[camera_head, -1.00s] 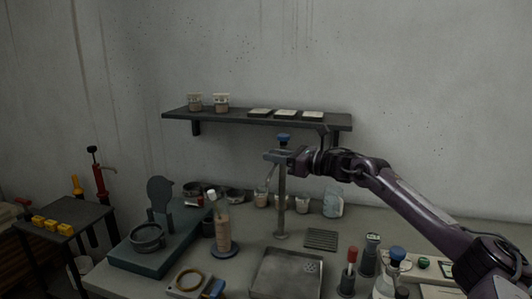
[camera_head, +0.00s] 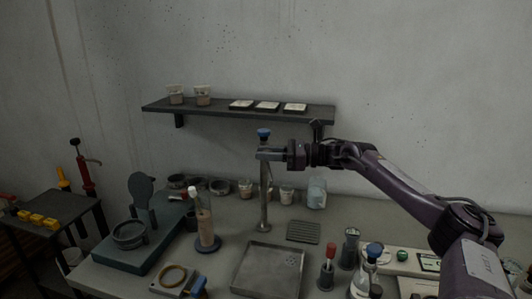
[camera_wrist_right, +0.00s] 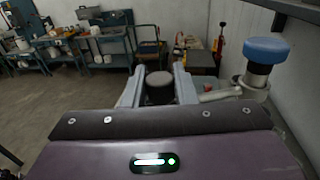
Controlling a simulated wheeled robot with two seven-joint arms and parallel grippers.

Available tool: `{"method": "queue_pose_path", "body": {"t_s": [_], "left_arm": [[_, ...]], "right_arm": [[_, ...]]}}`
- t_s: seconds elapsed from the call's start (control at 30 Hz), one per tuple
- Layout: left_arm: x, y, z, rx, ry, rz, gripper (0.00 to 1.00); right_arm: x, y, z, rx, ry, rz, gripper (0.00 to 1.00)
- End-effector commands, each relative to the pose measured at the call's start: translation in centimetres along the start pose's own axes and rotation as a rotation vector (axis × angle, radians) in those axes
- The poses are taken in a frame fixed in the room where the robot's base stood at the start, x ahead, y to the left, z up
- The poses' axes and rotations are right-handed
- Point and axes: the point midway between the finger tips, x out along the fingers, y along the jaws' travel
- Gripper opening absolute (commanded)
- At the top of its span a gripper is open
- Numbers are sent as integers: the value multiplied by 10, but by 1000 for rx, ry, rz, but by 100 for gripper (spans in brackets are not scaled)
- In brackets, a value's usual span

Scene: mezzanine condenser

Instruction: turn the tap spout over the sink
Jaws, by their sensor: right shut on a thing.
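The tap is a tall steel column (camera_head: 265,195) with a blue knob (camera_head: 264,133) on top. It stands at the back edge of the shallow steel sink (camera_head: 240,279), which has drain holes at its right. My right gripper (camera_head: 270,154) is at the tap's top, just below the knob, and its arm comes from the right. In the right wrist view the blue knob (camera_wrist_right: 266,48) is at right, and the spout (camera_wrist_right: 220,94) runs left toward my fingers. They are shut around a dark round end (camera_wrist_right: 160,88). The spout's outlet is hidden. My left gripper is out of view.
A ribbed grey mat (camera_head: 303,231) lies right of the tap. Beakers (camera_head: 286,194) stand behind it, and a shelf (camera_head: 240,112) hangs above. A stoppered cylinder (camera_head: 204,222) stands left of the tap; a red-topped bottle (camera_head: 326,268) stands right of the sink.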

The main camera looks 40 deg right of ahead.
Motion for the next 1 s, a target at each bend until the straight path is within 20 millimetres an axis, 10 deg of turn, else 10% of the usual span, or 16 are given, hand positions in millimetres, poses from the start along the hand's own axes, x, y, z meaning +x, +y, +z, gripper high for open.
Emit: {"method": "queue_pose_path", "body": {"t_s": [0.1,0.13,0.27,0.63,1.0], "left_arm": [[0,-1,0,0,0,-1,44],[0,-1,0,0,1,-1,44],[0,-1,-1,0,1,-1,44],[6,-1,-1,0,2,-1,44],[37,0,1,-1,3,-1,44]], "right_arm": [[-1,-1,3,-6,-4,-3,0],[-1,-1,3,-6,-4,-3,28],[-1,-1,2,-4,-3,-3,45],[-8,-1,-2,-2,0,-3,45],[-67,-1,-3,-3,0,-5,45]]}}
